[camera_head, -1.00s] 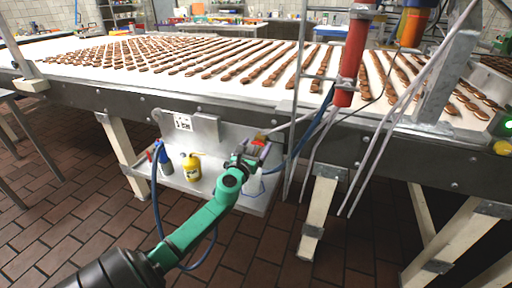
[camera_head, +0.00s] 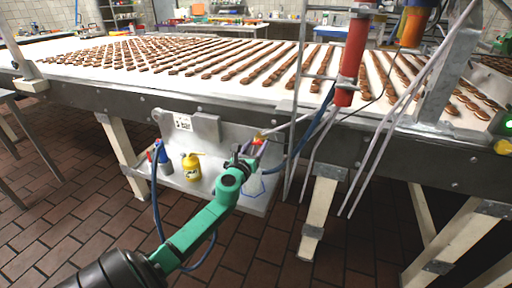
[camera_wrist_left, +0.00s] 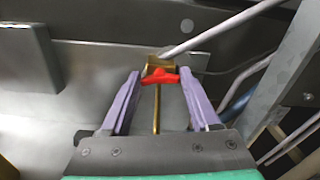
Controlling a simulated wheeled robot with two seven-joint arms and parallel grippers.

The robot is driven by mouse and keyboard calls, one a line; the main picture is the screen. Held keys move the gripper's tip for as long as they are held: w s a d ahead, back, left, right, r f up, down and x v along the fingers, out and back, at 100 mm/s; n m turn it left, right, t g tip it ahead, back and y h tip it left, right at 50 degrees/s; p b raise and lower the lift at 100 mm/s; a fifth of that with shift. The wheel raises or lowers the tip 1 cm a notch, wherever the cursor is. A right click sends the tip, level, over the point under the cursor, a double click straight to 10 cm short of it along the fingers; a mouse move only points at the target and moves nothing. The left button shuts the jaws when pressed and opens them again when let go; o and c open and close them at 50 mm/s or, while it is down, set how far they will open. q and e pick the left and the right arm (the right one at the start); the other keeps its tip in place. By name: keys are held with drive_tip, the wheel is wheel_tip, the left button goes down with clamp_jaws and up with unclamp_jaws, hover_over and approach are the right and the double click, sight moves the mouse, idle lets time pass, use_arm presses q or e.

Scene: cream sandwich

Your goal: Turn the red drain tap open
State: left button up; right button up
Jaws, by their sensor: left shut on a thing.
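The red drain tap (camera_wrist_left: 160,76) is a small red handle on a brass fitting (camera_wrist_left: 154,64), seen in the left wrist view with a thin brass rod (camera_wrist_left: 157,112) below it. In the head view it is small and partly hidden by my left gripper (camera_head: 255,150). In the left wrist view the two purple fingers of my left gripper (camera_wrist_left: 160,73) stand on either side of the red handle, shut on it. The handle lies roughly crosswise between the fingertips. My right gripper is in neither view.
A yellow bottle (camera_head: 192,168) and a blue bottle (camera_head: 165,161) stand on the low shelf left of the gripper. Hoses and a grey post (camera_head: 298,110) are close on the right. The conveyor table (camera_head: 100,88) with rows of brown biscuits overhangs the tap.

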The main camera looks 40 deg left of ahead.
use_arm(q)
drive_tip(key=n, duration=0.4)
drive_tip(key=shift+f+b, duration=0.1)
drive_tip(key=shift+b, duration=0.2)
drive_tip(key=n, duration=0.4)
drive_tip(key=shift+a, duration=0.1)
drive_tip(key=n, duration=0.4)
drive_tip(key=shift+n, duration=0.3)
drive_tip(key=shift+f+n+p, duration=0.15)
drive_tip(key=shift+n+p, duration=0.15)
drive_tip(key=shift+n, duration=1.3)
drive_tip(key=o, duration=1.4)
drive_tip(key=shift+s, duration=0.1)
drive_tip(key=shift+c, duration=0.2)
drive_tip(key=shift+s, duration=0.1)
